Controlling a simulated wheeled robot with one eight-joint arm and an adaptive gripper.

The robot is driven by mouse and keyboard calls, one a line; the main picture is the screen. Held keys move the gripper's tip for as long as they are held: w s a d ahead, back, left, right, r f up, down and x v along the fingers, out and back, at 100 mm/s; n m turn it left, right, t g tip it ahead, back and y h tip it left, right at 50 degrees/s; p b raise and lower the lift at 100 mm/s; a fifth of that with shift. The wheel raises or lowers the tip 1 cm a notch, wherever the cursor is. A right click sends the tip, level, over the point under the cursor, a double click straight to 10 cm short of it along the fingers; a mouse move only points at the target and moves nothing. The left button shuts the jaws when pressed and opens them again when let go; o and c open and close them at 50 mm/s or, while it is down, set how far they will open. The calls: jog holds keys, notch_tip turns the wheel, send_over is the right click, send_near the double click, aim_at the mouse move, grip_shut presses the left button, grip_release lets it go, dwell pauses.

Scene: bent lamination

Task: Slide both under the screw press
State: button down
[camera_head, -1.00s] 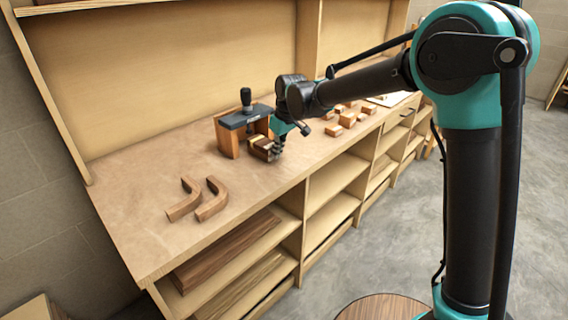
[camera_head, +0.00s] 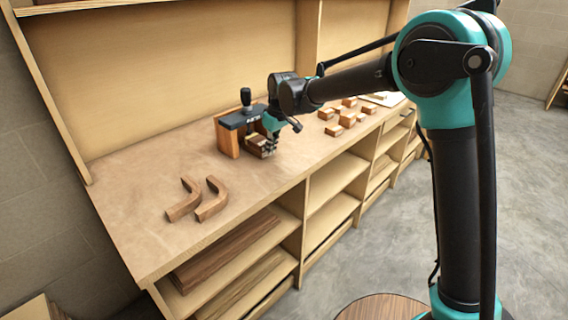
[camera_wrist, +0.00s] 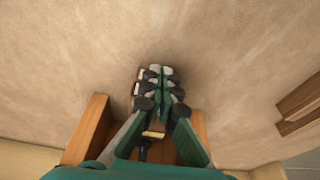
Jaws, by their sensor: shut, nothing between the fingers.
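The screw press (camera_head: 229,140) stands on the bench, with wooden uprights, a dark top bar and an upright black screw handle. A small block assembly with light and dark layers (camera_head: 258,146) sits at the press's front opening, partly hidden. My gripper (camera_head: 271,147) is shut and empty, pointing down right beside the assembly's right end. In the wrist view its dark fingers (camera_wrist: 155,76) are close together between the press's wooden uprights (camera_wrist: 88,128). They hide most of what lies below, so I cannot tell whether they touch the assembly.
Two curved wooden pieces (camera_head: 184,201) (camera_head: 213,199) lie on the bench (camera_head: 145,225), left of the press. Several small wooden blocks (camera_head: 348,119) lie to the right. A tall back panel (camera_head: 170,70) closes off the rear. The bench between curved pieces and press is clear.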

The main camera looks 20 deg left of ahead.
aim_at(264, 142)
jog(key=shift+w+a, duration=0.25)
jog(key=shift+a, duration=0.35)
jog(key=shift+w+a, duration=0.3)
jog(key=shift+a, duration=0.35)
jog(key=shift+w+a, duration=0.25)
jog(key=shift+a, duration=0.35)
jog(key=shift+d, duration=0.2)
jog(key=shift+s+d, duration=0.4)
jog(key=shift+d, duration=0.45)
jog(key=shift+s+d, duration=0.4)
jog(key=shift+d, duration=0.45)
jog(key=v, duration=0.8)
jog(key=shift+s+d+r, duration=0.15)
jog(key=shift+s+d, duration=0.05)
jog(key=shift+d, duration=0.25)
jog(key=shift+d, duration=0.1)
